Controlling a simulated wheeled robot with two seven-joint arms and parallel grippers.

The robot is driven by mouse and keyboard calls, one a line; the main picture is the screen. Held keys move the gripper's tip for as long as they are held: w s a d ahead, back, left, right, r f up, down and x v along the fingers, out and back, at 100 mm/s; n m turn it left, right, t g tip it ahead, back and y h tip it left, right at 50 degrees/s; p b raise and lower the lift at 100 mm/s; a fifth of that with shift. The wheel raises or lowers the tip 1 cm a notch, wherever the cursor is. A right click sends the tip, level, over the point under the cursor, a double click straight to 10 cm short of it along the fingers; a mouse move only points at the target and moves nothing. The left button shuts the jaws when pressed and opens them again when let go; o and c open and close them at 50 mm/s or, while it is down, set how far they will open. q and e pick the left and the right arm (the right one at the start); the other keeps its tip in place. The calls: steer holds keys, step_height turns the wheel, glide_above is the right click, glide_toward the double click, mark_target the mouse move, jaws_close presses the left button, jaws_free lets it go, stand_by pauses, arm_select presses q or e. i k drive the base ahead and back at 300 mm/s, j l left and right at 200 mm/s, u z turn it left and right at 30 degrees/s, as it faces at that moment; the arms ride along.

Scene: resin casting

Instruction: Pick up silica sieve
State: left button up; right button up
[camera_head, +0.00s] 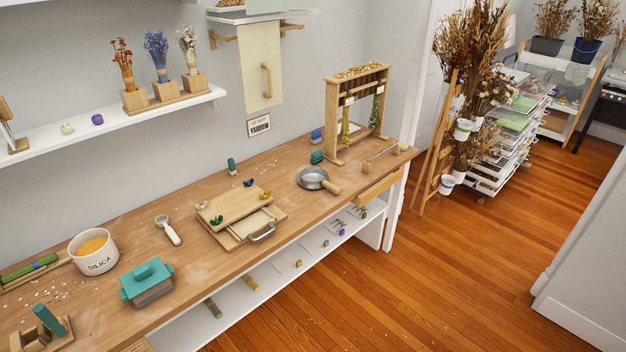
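A round metal sieve-like pan (312,178) with a short wooden handle (333,188) lies on the wooden workbench, right of the middle. Its handle points toward the front right. It looks like the silica sieve, though its mesh is too small to make out. A white tub (95,262) labelled SILICA, with orange-yellow contents, stands at the left of the bench. Neither of my grippers shows in the head view.
The workbench (200,190) holds a wooden press (238,215) with a metal handle, a white scoop (167,229), a teal-lidded box (147,281) and a wooden rack (357,112). A shelf (260,280) runs below. Wooden floor (450,270) is clear at the front right.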

mark_target(310, 177)
steer(key=u, duration=1.35)
steer(key=z, duration=1.45)
steer(key=i+l+u, duration=0.2)
steer(key=i+l, duration=1.15)
